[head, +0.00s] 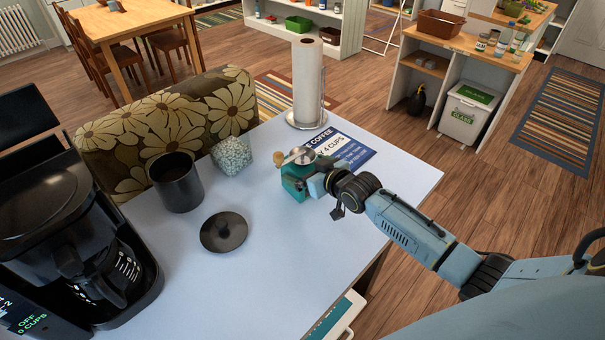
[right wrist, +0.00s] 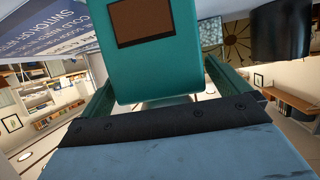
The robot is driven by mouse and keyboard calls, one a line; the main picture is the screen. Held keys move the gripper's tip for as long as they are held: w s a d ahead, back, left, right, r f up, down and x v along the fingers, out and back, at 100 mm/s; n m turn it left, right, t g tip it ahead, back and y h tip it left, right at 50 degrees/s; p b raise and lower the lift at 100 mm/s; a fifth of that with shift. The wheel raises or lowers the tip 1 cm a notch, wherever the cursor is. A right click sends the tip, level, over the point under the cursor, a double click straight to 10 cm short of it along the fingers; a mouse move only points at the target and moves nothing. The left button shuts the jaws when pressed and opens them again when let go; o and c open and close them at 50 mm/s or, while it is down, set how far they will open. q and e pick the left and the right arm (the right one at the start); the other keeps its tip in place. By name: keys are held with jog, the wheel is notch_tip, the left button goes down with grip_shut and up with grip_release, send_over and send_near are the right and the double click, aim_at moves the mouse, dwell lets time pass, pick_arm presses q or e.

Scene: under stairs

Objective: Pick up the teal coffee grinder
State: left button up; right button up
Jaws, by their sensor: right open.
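The teal coffee grinder (head: 292,186) stands on the light table, with a silver top and a crank with a wooden knob. In the right wrist view the grinder (right wrist: 158,72) fills the upper middle and shows a brown panel. My right gripper (head: 314,184) is at the grinder's right side, low near the tabletop. Its fingers are open, one on each side of the grinder's body. Whether they touch it I cannot tell. The gripper hides part of the grinder in the head view. My left gripper is not in view.
On the table (head: 300,255) are a black coffee maker (head: 60,225), a black canister (head: 176,183), its round lid (head: 223,232), a speckled block (head: 232,156) and a paper towel roll (head: 307,82). A printed coffee sign (head: 352,152) lies behind the grinder. The front middle of the table is clear.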

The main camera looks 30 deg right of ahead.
jog(key=shift+x, duration=1.25)
jog(key=c, duration=1.2)
jog(key=shift+c, duration=0.4)
notch_tip(320, 180, up, 10)
jog(key=shift+r, duration=0.1)
